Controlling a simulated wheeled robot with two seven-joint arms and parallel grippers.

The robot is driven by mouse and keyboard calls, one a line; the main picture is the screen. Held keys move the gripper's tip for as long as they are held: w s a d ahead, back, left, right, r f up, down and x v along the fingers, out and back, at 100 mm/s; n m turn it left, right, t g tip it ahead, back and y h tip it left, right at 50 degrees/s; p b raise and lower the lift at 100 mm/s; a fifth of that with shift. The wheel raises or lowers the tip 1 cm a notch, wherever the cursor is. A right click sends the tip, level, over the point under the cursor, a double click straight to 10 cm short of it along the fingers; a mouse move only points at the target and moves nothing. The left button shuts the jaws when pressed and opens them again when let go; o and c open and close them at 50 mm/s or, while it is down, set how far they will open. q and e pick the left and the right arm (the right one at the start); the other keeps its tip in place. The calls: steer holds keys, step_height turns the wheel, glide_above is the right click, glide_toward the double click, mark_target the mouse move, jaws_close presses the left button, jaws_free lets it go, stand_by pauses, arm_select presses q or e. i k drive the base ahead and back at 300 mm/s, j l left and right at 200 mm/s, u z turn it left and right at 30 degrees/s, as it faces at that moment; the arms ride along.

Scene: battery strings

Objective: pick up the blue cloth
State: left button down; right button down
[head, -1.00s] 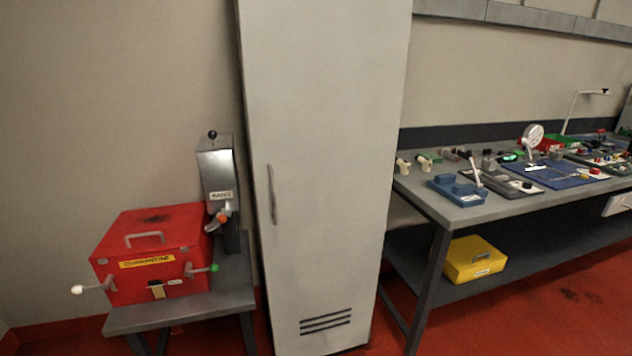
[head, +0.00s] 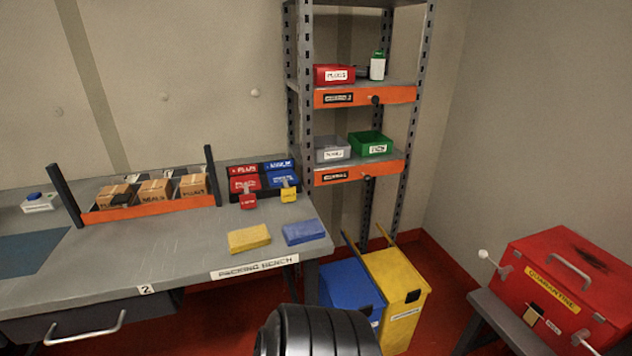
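A flat blue cloth (head: 304,232) lies on the right front corner of the grey packing bench (head: 150,262) in the head view. It lies just to the right of a yellow cloth (head: 249,238), with a narrow gap between them. Nothing covers the blue cloth. Neither of my grippers shows in the head view. A dark ribbed rounded part, which seems to be mine, rises at the bottom centre below the bench corner.
Red and blue bins (head: 262,178) and an orange rack of boxes (head: 150,208) stand behind on the bench. A shelf rack (head: 357,97), blue bin (head: 348,287) and yellow bin (head: 397,290) are right of it. A red quarantine box (head: 565,285) stands far right.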

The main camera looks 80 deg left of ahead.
mark_target(298, 232)
steer(key=u, duration=2.75)
steer(key=j, duration=1.85)
steer(key=i, duration=0.1)
steer(key=j+u, duration=0.05)
